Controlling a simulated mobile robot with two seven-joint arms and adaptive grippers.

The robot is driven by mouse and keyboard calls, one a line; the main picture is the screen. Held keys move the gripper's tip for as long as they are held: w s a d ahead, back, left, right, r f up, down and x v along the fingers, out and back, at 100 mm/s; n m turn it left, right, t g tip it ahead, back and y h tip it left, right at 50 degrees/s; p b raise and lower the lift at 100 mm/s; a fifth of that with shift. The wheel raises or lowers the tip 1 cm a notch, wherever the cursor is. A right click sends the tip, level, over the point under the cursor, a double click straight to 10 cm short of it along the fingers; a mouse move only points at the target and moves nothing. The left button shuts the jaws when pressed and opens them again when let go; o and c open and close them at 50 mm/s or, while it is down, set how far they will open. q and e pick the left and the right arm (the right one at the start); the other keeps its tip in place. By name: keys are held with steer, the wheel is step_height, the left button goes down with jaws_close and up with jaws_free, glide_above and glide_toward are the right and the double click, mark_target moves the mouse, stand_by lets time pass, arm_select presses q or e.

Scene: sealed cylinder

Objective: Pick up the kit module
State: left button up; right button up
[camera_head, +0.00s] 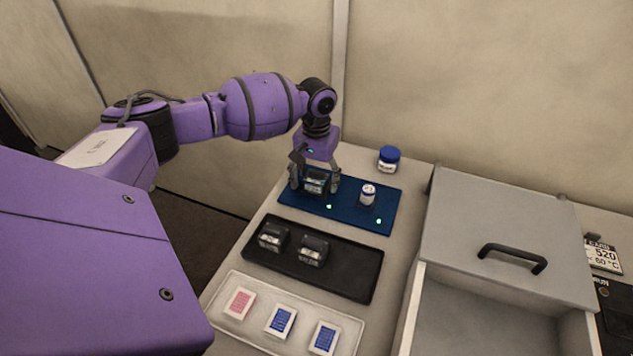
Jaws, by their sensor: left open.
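My left gripper (314,180) points down over the blue tray (345,212) with its fingers open. A dark module with a pale front (315,186) stands on the left part of this tray, between the two fingers. I cannot tell whether the fingers touch it. Two similar dark modules, the left one (272,237) and the right one (313,250), sit on the black tray in front. The picture does not show which of these is the kit module. My right gripper is out of view.
A blue-lidded jar (389,158) stands behind. The black tray (345,276) and a pale card tray (256,323) lie in front. An open drawer (490,325) is at the right.

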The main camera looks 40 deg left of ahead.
mark_target(316, 172)
arm_select(q)
steer(key=c, duration=1.4)
steer(key=shift+o, duration=0.2)
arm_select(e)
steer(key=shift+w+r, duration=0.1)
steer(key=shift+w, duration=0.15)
arm_select(q)
steer(key=shift+r, duration=0.1)
steer(key=shift+w+r, duration=0.1)
steer(key=shift+r, duration=0.45)
step_height(316, 172, up, 2)
steer(key=shift+r, duration=0.15)
steer(key=s+d+r+p, duration=0.2)
steer(key=s+d+r, duration=0.5)
steer(key=s, duration=0.5)
step_height(316, 172, up, 2)
steer(key=shift+d+r, duration=0.25)
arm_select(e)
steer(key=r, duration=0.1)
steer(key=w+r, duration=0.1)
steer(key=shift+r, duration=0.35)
